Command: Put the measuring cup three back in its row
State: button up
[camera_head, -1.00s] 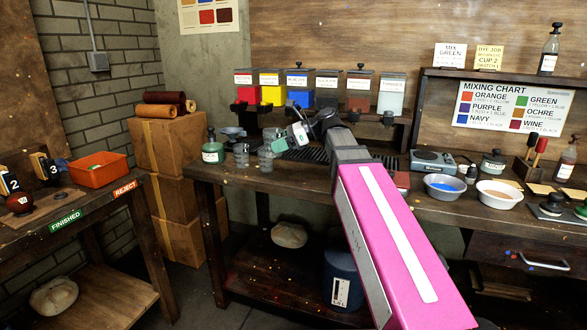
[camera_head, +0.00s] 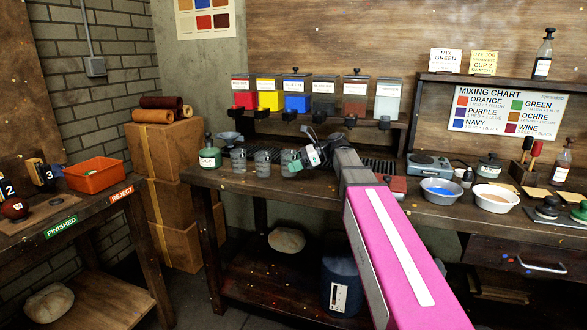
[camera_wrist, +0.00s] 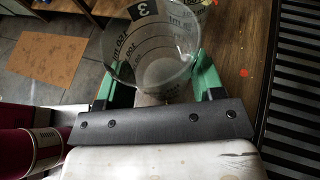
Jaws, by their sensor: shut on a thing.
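Measuring cup three (camera_wrist: 155,45) is clear, with dark scale marks and a black "3" label. In the wrist view it sits between the green fingers of my gripper (camera_wrist: 160,82), which is shut on it. In the head view my gripper (camera_head: 299,160) holds the cup (camera_head: 288,164) at the right end of a row of clear cups on the bench. The other two are the left cup (camera_head: 238,161) and the middle cup (camera_head: 263,163). I cannot tell whether cup three's base touches the bench.
Dispensers with coloured contents (camera_head: 297,98) stand behind. A dark slatted grate (camera_wrist: 300,80) lies close to the right of the held cup.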

jog(key=shift+f, duration=0.8)
jog(key=shift+f, duration=0.15)
jog(key=o, duration=1)
jog(key=shift+o, duration=0.2)
jog(key=shift+d+r, duration=0.2)
jog(key=shift+r, duration=0.05)
jog(key=v, duration=1.1)
jog(key=shift+s+d+r, duration=0.1)
jog(key=shift+d, duration=0.15)
